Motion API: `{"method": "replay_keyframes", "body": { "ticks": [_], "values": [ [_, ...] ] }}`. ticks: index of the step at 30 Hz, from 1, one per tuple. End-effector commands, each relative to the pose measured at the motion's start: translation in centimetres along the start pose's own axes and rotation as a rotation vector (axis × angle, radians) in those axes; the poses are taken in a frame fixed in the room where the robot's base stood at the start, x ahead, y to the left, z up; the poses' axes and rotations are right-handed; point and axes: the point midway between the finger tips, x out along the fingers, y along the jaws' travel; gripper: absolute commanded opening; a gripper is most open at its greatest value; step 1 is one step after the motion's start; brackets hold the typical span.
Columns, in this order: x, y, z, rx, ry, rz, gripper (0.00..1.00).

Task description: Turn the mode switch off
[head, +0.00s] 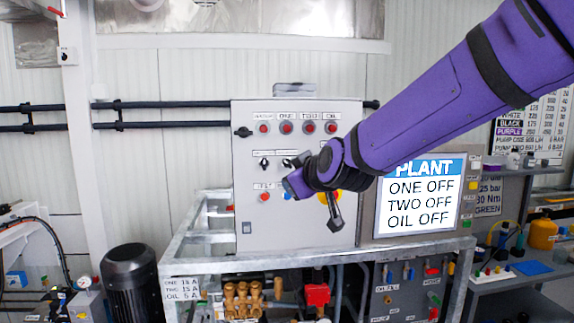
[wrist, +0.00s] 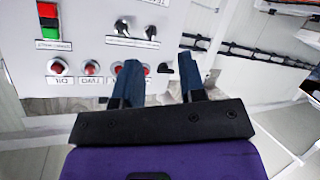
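The grey control cabinet (head: 290,225) carries a row of red lamps and a row of small black rotary switches below it. One switch (head: 264,163) shows clear of my arm, and another (head: 287,163) is right beside my gripper (head: 298,183). In the wrist view two black switches (wrist: 122,28) and (wrist: 151,32) appear upside down at the top. The labels are too small to tell which is the mode switch. My gripper (wrist: 160,65) is open, its two blue fingers apart and nothing between them. The left finger covers part of the lamp row.
A yellow button (head: 325,197) is partly behind my gripper. The screen (head: 420,198) reads PLANT, ONE OFF, TWO OFF, OIL OFF. A metal frame (head: 200,262) with pump parts stands below.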

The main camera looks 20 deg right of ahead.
Motion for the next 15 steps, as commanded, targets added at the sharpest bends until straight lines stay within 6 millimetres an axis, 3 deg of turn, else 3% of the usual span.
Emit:
{"method": "replay_keyframes", "body": {
  "ticks": [1,6,15],
  "values": [
    [1.6,0.3,-0.3,-0.034,0.027,0.043,0.37],
    [5.6,2.1,-1.2,-0.165,0.112,0.233,0.37],
    [8.2,3.7,-1.4,-0.3,0.146,0.436,0.37]
  ]
}}
